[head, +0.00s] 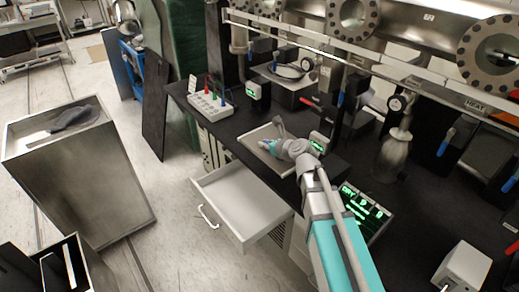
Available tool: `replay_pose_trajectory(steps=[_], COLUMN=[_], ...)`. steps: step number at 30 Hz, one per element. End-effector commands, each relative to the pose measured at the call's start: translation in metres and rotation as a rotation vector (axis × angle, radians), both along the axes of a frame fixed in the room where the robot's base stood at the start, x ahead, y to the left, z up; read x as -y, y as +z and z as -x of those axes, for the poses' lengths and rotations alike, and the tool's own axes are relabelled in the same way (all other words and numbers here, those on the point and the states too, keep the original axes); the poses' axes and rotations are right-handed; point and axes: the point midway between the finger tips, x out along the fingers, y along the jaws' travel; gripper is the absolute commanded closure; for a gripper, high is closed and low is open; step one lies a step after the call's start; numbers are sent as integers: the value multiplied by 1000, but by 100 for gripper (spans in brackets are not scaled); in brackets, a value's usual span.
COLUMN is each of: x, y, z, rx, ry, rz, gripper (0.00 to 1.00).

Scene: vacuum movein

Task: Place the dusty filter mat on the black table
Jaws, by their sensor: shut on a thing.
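My gripper (270,147) is at the far end of my arm, above the black table (236,126). It is shut on what looks like the dusty filter mat (254,139), a flat grey square with a pale rim. My gripper and wrist cover the mat's middle and right part. The mat is over the table's front part, above and behind the open drawer. I cannot tell whether it touches the tabletop.
An open white drawer (243,198) juts out below the table edge. A grey bin (85,180) holding a dark item (72,117) stands at left.

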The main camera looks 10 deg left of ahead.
Motion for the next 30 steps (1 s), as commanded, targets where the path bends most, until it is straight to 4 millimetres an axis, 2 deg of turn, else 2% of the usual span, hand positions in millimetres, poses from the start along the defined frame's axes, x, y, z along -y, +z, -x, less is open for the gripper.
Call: replay_pose_trajectory(steps=[16,30], x=[-35,-48], y=[-43,-85], z=[-84,-112], rx=[0,0], ry=[2,2], rz=[0,0], gripper=[100,100])
